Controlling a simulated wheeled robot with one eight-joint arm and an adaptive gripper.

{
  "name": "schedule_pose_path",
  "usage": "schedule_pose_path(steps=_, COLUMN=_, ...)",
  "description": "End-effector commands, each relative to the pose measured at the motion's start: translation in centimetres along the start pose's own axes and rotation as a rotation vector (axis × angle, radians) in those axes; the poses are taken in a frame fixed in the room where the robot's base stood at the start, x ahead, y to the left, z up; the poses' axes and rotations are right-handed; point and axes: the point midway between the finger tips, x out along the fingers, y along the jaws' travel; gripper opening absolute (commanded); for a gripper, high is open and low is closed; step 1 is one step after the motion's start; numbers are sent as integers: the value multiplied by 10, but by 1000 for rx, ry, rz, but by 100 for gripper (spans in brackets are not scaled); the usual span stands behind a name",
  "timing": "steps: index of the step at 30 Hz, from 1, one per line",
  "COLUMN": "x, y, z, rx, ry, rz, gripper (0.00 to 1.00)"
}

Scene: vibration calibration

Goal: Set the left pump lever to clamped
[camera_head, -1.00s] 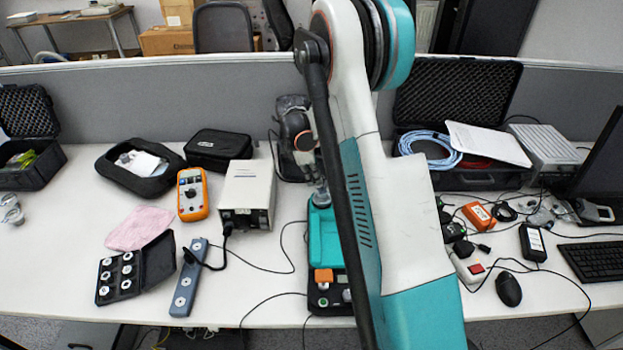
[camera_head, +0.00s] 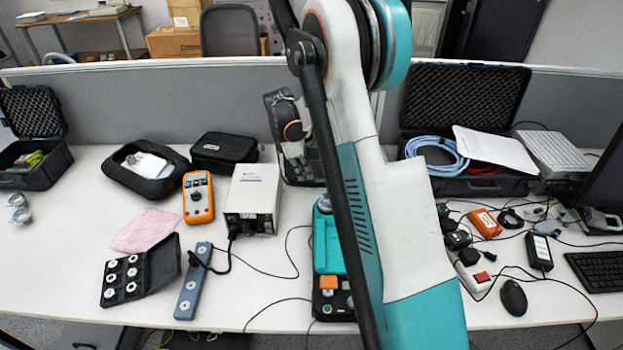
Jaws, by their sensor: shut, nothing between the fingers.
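A teal and black device (camera_head: 327,250) stands at the front middle of the table, partly hidden behind my arm. A dark wrist part of my arm with an orange ring shows above the far side of the table, left of the arm's white link. My gripper's fingers cannot be made out; the arm hides that area.
Left of the device are a beige box (camera_head: 252,199), an orange multimeter (camera_head: 198,197), a grey-blue bar (camera_head: 193,281) and an open black case of discs (camera_head: 122,278). A mouse (camera_head: 513,297), power strip (camera_head: 474,272) and loose cables lie right.

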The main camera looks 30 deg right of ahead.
Motion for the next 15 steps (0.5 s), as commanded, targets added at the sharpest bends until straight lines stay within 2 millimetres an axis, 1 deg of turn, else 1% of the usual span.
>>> schedule_pose_path(steps=1, x=-16, y=0, z=1, rx=-1, ry=0, rz=0, gripper=0)
schedule_pose_path(steps=6, x=-45, y=2, z=1, rx=-1, ry=0, rz=0, gripper=0)
schedule_pose_path(steps=10, x=-58, y=2, z=1, rx=0, ry=0, rz=0, gripper=0)
schedule_pose_path(steps=15, x=-64, y=3, z=1, rx=0, ry=0, rz=0, gripper=0)
